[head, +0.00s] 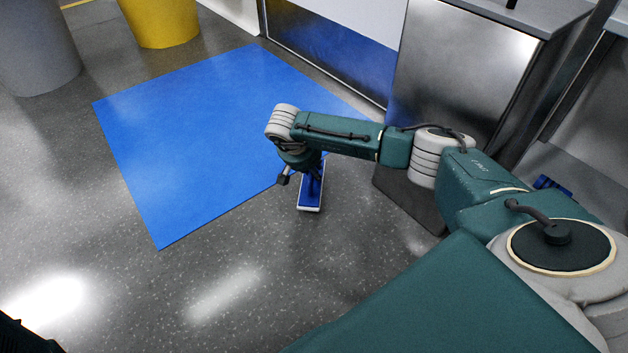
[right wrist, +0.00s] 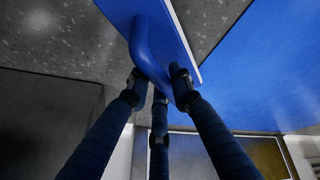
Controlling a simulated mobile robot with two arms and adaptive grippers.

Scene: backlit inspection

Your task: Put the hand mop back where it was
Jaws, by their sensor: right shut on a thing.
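The hand mop (head: 311,194) has a blue top, a blue curved handle and a pale rim. In the head view it is below my right gripper (head: 299,176), near the front right edge of the blue floor mat (head: 210,130). In the right wrist view my right gripper (right wrist: 156,82) has its fingers closed around the handle of the hand mop (right wrist: 170,28). The head view does not show clearly whether the mop touches the floor. My wrist hides part of the handle there. My left gripper is not in view.
A yellow bin (head: 162,22) and a grey bin (head: 38,45) stand at the back left. A small blue object (head: 552,185) lies at the right. The grey floor at front left is clear.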

